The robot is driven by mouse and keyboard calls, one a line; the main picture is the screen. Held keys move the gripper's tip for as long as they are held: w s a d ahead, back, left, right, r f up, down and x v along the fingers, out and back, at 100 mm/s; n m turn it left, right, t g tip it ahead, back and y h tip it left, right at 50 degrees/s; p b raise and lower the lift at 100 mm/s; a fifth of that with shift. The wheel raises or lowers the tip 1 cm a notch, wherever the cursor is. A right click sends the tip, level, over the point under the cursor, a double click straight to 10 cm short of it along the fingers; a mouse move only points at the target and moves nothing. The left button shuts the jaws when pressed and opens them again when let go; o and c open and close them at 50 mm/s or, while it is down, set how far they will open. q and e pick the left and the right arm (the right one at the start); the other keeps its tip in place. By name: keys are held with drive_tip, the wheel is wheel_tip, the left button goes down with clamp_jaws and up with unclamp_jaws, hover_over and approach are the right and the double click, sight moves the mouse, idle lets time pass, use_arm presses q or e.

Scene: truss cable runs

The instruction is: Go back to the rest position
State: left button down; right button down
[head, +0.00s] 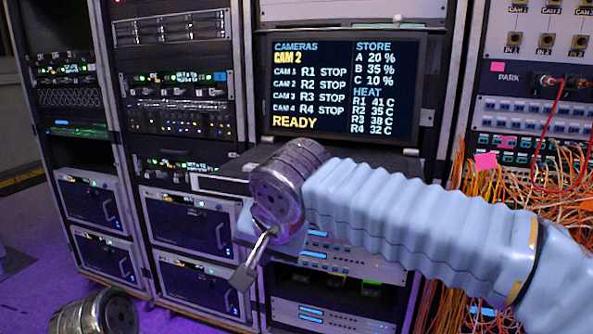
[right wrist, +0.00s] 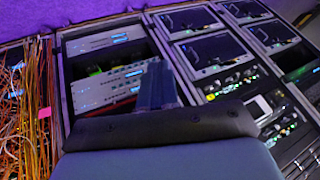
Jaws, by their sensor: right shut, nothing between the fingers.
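My right arm comes in from the right in the head view, in a pale blue ribbed sleeve. Its right gripper (head: 243,278) points down in front of the middle rack, shut and empty. In the right wrist view the gripper (right wrist: 155,84) shows as a narrow blue-grey piece beyond the dark wrist edge, with nothing held. At the bottom left of the head view only a round metal joint of my left arm shows; the left gripper is out of the picture.
A monitor (head: 343,85) reads CAM 2 and READY behind my right arm. Racks (head: 180,115) stand along the back. Orange cables (head: 555,180) and a patch panel (head: 530,105) are at the right. Purple-lit floor (head: 35,225) is clear at the left.

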drive_tip(key=w+d+f+n+g+y, duration=0.1)
drive_tip(key=d+f+g, duration=0.1)
drive_tip(key=f, duration=1.6)
drive_tip(key=w+d+f+n+g+y, duration=0.1)
drive_tip(key=d+f+g, duration=0.15)
drive_tip(key=f, duration=1.45)
drive_tip(key=s+d+f+m, duration=0.1)
drive_tip(key=s+d+f, duration=0.5)
drive_tip(key=s+f, duration=0.2)
drive_tip(key=s+d+f, duration=0.5)
drive_tip(key=s+f, duration=0.3)
drive_tip(key=f, duration=0.4)
drive_tip(key=shift+s+d+m+g+h, duration=0.3)
drive_tip(key=shift+d+m+g+h, duration=0.05)
drive_tip(key=shift+m+g+h, duration=0.1)
drive_tip(key=shift+w, duration=0.1)
